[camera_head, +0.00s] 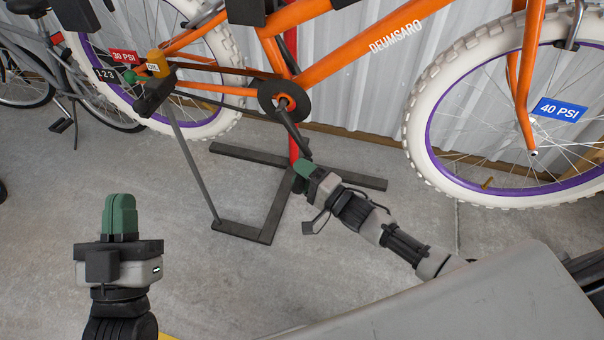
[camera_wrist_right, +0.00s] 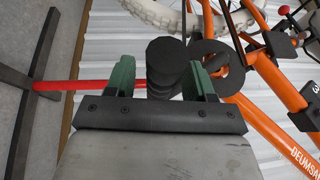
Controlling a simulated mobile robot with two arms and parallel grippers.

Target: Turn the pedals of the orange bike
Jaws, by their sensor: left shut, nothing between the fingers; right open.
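The orange bike (camera_head: 370,45) is held on a stand, with white tyres and purple rims. Its dark chainring (camera_head: 285,98) is at the middle, and a crank arm (camera_head: 291,127) points down and slightly right from it. My right gripper (camera_head: 305,168) is at the lower end of the crank. In the right wrist view its green fingers (camera_wrist_right: 163,84) are open, with a dark rounded piece (camera_wrist_right: 166,62), apparently the pedal end, between or just beyond them. I cannot tell whether they touch it. My left gripper (camera_head: 121,216) is shut and empty, at lower left, away from the bike.
The dark stand base (camera_head: 245,231) lies on the concrete floor, with a red post (camera_head: 293,135) rising from it. A thin grey rod (camera_head: 191,160) slants down on the left. A grey bike (camera_head: 62,75) stands at upper left. A corrugated wall (camera_head: 360,85) is behind.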

